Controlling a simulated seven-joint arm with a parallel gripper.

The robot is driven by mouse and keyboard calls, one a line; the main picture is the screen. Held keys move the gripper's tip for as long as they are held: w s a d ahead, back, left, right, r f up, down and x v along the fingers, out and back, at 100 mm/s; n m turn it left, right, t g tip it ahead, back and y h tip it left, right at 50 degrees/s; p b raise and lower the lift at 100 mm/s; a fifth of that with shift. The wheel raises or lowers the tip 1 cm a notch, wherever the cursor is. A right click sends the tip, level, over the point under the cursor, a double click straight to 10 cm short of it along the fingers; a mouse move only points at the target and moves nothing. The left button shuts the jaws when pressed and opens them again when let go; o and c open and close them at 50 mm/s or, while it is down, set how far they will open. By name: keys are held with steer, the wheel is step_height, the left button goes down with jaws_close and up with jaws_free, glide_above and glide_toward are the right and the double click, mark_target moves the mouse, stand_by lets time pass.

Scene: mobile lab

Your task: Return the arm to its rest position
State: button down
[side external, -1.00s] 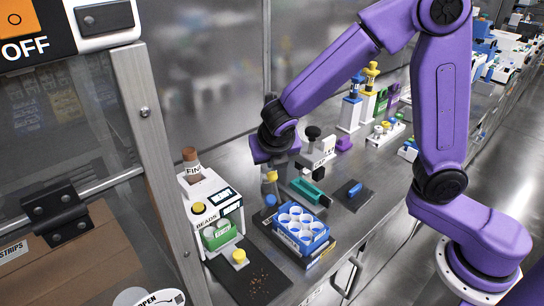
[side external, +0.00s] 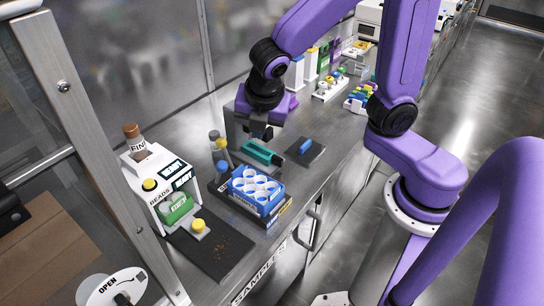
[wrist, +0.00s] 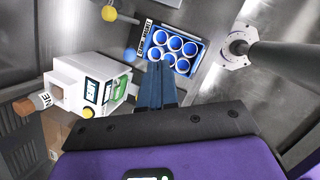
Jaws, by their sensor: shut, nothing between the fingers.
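My purple arm reaches in from the right in the side view, bent at the elbow, its wrist over the steel bench. My gripper (side external: 259,132) is shut and empty, above the bench behind the blue rack. In the wrist view my gripper (wrist: 158,75) shows as two dark blue fingers close together. Their tips overlap the lower edge of the blue rack (wrist: 150,52) in the picture; no contact can be made out. The rack (side external: 256,205) holds several white round-topped vessels.
A white beads dispenser (side external: 160,182) stands left of the rack, with a dark mat (side external: 215,255) in front. A teal holder (side external: 262,152) lies below the gripper in the picture, and a blue piece (side external: 305,146) sits on a dark pad. Coloured stands (side external: 325,60) fill the bench behind.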

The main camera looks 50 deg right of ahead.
steer(key=s+d+m+g+y, duration=0.1)
steer(key=s+d+m, duration=0.1)
steer(key=s+m, duration=0.3)
steer(key=s+d+m+g+y, duration=0.1)
steer(key=s+m, duration=0.5)
steer(key=s, duration=0.7)
steer(key=shift+d+r+g+y, duration=0.35)
steer(key=shift+d+g, duration=0.35)
steer(key=shift+d, duration=0.55)
steer(key=shift+f, duration=0.1)
